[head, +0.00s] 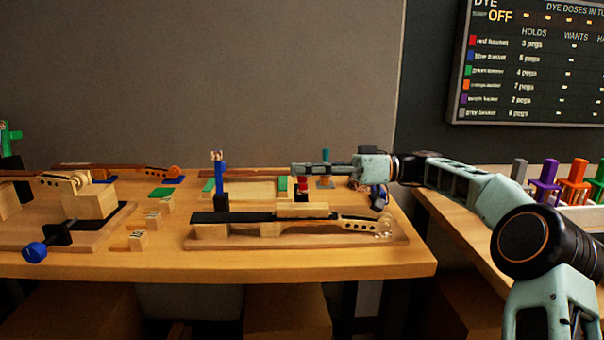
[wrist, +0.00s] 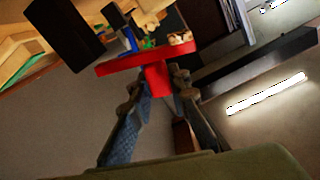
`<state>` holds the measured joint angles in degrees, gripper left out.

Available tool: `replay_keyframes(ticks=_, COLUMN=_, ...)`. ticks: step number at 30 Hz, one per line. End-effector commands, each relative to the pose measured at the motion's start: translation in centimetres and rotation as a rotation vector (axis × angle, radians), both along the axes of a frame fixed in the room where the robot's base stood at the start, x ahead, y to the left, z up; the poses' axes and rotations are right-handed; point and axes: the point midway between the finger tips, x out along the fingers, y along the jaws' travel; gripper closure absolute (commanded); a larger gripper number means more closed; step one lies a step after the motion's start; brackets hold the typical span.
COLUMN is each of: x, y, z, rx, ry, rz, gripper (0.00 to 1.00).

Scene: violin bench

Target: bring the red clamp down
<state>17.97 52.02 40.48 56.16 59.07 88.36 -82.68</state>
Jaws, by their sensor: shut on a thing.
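The red clamp (wrist: 158,78) is in my gripper in the wrist view, its red stem between the two fingers and its long red bar crossing beyond the fingertips. In the head view a small part of the red clamp (head: 303,184) shows just below my gripper (head: 296,168), above the middle bench fixture. The gripper reaches in from the right, roughly level, with its fingers pointing left. It also shows in the wrist view (wrist: 160,82), shut on the clamp. Most of the clamp is hidden in the head view. I cannot tell whether its lower end touches the work.
A blue clamp (head: 221,180) stands upright left of my gripper. A neck with a black fingerboard (head: 232,217) lies on a board (head: 200,242) in front. A teal post (head: 326,168) stands close behind. Wooden tags (head: 139,240) lie on the bench (head: 300,265). Coloured clamps (head: 543,184) stand at right.

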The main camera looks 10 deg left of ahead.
Motion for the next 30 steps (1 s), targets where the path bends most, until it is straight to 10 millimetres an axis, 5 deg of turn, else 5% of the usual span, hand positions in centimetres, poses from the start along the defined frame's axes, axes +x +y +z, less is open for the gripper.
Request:
replay_keyframes(ticks=17, x=0.34, y=-0.01, z=-0.08, rx=0.005, ry=-0.023, rz=0.001, gripper=1.0)
replay_keyframes(ticks=18, x=0.34, y=-0.01, z=-0.08, rx=0.005, ry=-0.023, rz=0.001, gripper=0.81)
replay_keyframes(ticks=22, x=0.35, y=-0.01, z=-0.08, rx=0.005, ry=-0.023, rz=0.001, gripper=0.66)
replay_keyframes(ticks=30, x=0.36, y=0.01, z=-0.05, rx=0.005, ry=-0.023, rz=0.001, gripper=0.65)
